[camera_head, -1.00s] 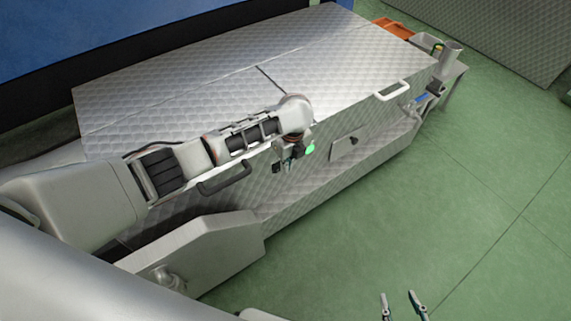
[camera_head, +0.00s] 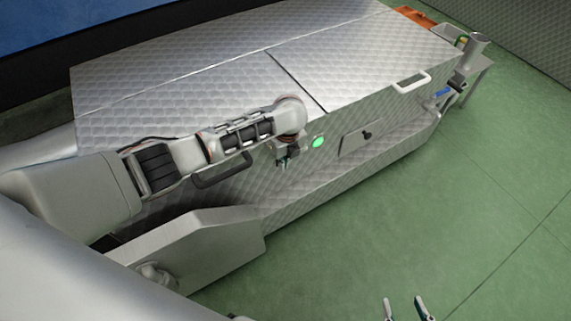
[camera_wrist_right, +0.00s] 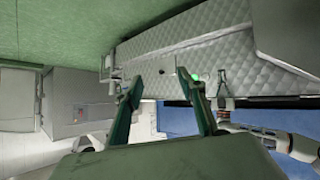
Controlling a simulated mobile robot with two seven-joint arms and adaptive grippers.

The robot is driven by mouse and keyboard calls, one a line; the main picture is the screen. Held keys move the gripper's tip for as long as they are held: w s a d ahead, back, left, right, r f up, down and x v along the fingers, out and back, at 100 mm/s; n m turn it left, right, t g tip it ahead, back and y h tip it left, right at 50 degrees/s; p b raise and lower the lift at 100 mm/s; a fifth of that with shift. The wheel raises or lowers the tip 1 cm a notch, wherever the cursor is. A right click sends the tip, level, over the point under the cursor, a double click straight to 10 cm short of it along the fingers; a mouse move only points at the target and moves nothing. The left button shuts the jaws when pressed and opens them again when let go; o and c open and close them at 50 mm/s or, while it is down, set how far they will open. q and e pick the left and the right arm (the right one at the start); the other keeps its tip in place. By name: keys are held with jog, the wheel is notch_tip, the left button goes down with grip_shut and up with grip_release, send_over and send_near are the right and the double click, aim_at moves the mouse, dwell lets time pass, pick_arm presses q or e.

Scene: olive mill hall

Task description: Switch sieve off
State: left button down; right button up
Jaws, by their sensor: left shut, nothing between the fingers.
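The sieve (camera_head: 190,85) is a long machine in quilted metal sheet, with a green lit round button (camera_head: 317,142) on its front face. To the right of the button is a small plate with a black knob (camera_head: 366,134). My left gripper (camera_head: 284,163) is shut and empty in front of that face, a little left of the button and apart from it. My right gripper (camera_head: 406,308) is open and empty over the floor, far from the machine. In the right wrist view its two fingers (camera_wrist_right: 163,88) stand apart, and the green button (camera_wrist_right: 195,77) shows beyond them.
A dark handle (camera_head: 222,171) sits left of my left gripper and a white handle (camera_head: 411,82) sits at the right of the front. A sloped metal housing (camera_head: 200,240) juts out below my left arm. An orange tray (camera_head: 415,17) is at the far end. Green floor (camera_head: 430,215) is clear.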

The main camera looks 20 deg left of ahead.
pick_arm(q)
jog(key=shift+w+a+r+p, duration=0.2)
jog(key=shift+r+p, duration=0.55)
jog(key=shift+r, duration=0.05)
pick_arm(e)
jog(key=shift+w+d+r, duration=0.1)
jog(key=shift+w+r, duration=0.15)
jog(key=shift+r, duration=0.25)
jog(key=shift+w+r, duration=0.25)
jog(key=shift+r, duration=0.25)
pick_arm(q)
jog(key=shift+f, duration=0.1)
pick_arm(e)
jog(key=shift+f, duration=0.15)
pick_arm(q)
jog(key=s+d+r+p, duration=0.3)
jog(key=r+p, duration=0.4)
jog(key=r, duration=0.3)
jog(key=shift+s+d+r, duration=0.15)
jog(key=shift+d+r, duration=0.1)
jog(key=shift+d, duration=0.35)
pick_arm(e)
jog(key=s+d, duration=0.2)
jog(key=d, duration=0.1)
jog(key=shift+s+h, duration=0.15)
jog(key=shift+h, duration=0.15)
